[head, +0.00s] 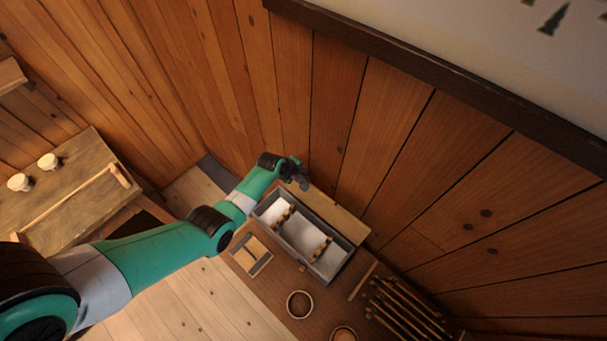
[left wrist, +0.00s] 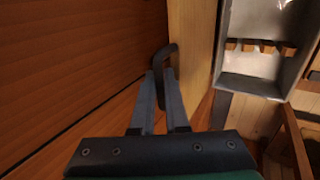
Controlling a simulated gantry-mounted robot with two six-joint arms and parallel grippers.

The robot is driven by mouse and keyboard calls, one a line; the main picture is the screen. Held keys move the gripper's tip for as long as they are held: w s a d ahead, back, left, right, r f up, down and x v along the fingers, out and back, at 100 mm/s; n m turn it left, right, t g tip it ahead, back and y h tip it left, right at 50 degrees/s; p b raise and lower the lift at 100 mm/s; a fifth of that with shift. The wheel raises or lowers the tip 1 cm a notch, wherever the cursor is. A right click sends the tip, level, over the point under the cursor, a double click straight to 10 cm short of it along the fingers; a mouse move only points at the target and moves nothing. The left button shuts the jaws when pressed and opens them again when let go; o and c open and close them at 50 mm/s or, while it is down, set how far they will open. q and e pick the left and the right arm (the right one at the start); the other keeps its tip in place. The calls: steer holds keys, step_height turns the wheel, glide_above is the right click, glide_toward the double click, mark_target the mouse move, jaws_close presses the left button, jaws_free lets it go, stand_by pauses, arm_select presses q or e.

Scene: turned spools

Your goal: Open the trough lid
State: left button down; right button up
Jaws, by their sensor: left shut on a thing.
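The trough (head: 335,262) is a long grey box on the brown bench, its pale inside uncovered, with notched wooden pieces across it. Its wooden lid (head: 339,212) stands raised along the trough's wall-side edge. In the left wrist view the lid (left wrist: 188,28) is a pale board beside the grey trough (left wrist: 247,88). My left gripper (head: 301,183) is at the lid's far left end. In the left wrist view my left gripper (left wrist: 162,74) is shut on the lid's dark handle (left wrist: 164,52). My right gripper is in neither view.
A small wooden frame (head: 240,264) lies left of the trough. The plank wall (head: 385,150) rises close behind the lid. Another bench (head: 75,185) holds two white spools.

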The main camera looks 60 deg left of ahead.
arm_select(q)
steer(key=shift+w, duration=0.1)
stand_by(0.3)
steer(key=c, duration=0.9)
jaws_free()
steer(key=shift+f, duration=0.1)
